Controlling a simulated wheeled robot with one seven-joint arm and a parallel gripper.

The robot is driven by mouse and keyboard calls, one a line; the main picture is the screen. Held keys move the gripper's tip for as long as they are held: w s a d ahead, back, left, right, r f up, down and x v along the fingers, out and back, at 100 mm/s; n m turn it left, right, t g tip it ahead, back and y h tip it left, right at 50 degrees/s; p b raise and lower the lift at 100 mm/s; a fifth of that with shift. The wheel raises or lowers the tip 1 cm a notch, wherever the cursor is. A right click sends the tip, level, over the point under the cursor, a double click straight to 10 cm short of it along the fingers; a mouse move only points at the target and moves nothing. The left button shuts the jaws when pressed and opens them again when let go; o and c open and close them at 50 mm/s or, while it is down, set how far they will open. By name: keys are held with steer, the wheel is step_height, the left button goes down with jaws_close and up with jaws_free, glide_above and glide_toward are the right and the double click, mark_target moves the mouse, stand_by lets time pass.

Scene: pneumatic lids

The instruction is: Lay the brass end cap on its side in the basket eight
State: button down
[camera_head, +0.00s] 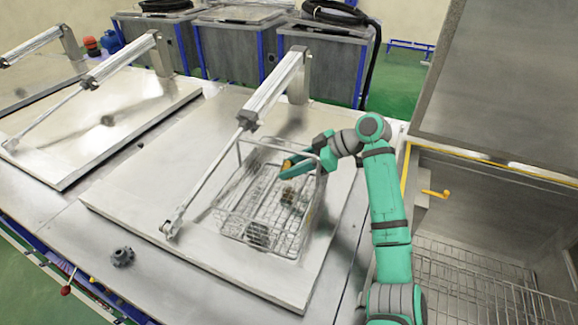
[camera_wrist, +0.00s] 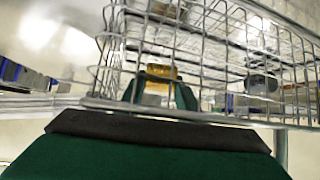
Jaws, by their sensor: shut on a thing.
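The brass end cap (camera_head: 287,164) is held between the fingertips of my gripper (camera_head: 293,168), over the far part of the wire basket (camera_head: 222,222). In the wrist view the brass end cap (camera_wrist: 161,72) sits between the two green fingers of my gripper (camera_wrist: 159,92). The wire basket (camera_wrist: 108,62) fills the upper part of that view, its mesh crossing close by the fingers. The basket stands on a flat metal lid. No number on it can be read. Whether the cap touches the mesh cannot be told.
Inside the basket lie a small brownish part (camera_head: 288,197) and a dark grey part (camera_head: 257,234). A dark toothed part (camera_head: 122,257) lies on the metal top at left. A pneumatic cylinder (camera_head: 272,88) slants down left of the basket. An open tank (camera_head: 480,230) is at right.

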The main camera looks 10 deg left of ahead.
steer(key=c, duration=1.3)
jaws_free()
steer(key=shift+s+f, duration=0.1)
steer(key=shift+f, duration=0.5)
steer(key=shift+o, duration=0.5)
steer(key=shift+f, duration=0.1)
steer(key=shift+r, duration=0.25)
steer(key=r+v, duration=0.1)
steer(key=v, duration=1.2)
steer(key=shift+a, duration=0.4)
steer(key=shift+a, duration=0.15)
